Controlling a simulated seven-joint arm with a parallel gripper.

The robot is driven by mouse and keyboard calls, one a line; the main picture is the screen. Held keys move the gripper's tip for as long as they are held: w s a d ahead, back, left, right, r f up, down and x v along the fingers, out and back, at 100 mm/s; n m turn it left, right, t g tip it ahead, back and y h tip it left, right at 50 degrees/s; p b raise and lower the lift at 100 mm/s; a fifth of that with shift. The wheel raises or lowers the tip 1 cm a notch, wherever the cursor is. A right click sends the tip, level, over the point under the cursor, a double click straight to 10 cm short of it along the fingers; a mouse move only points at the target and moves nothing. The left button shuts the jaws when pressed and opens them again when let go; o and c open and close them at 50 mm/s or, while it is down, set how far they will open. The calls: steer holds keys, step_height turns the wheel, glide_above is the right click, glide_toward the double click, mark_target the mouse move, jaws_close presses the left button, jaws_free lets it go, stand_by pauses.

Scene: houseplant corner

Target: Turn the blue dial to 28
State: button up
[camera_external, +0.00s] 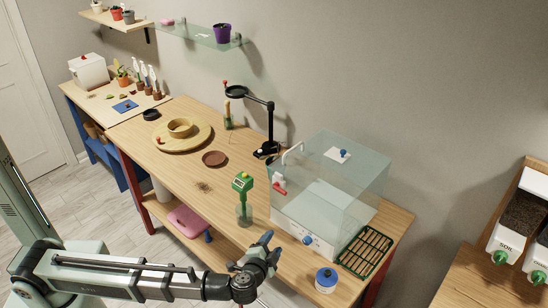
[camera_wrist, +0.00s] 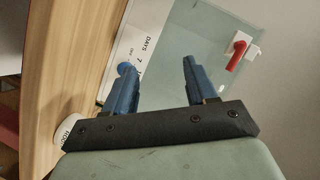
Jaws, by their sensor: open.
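The blue dial (camera_external: 308,239) is on the white front panel of a clear box (camera_external: 335,185). In the wrist view the dial (camera_wrist: 124,68) shows just beyond the tip of my left finger, partly hidden by it. The panel print (camera_wrist: 143,48) reads "DAYS" and "7" there; other numbers and the dial's setting cannot be read. My gripper (camera_external: 271,247) is in front of the box, left of the dial. Its blue fingers (camera_wrist: 158,70) are apart with nothing between them. Whether the left finger touches the dial cannot be told.
A red handle (camera_external: 279,188) is on the box's left side. A green meter (camera_external: 243,185) stands left of the box. A blue-lidded white jar (camera_external: 326,280) and a green rack (camera_external: 366,251) are at the right. A brown saucer (camera_external: 214,158) lies farther back.

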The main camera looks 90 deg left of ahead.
steer(key=n+t+h, duration=0.1)
steer(key=n, duration=0.1)
steer(key=n+t+h, duration=0.2)
steer(key=n+h, duration=0.1)
steer(key=n, duration=0.3)
glide_toward(305, 243)
steer(key=x, duration=0.8)
steer(key=shift+w+a, duration=0.1)
steer(key=shift+w, duration=0.05)
steer(key=shift+c, duration=0.4)
steer(key=c, duration=1)
steer(key=shift+o, duration=0.2)
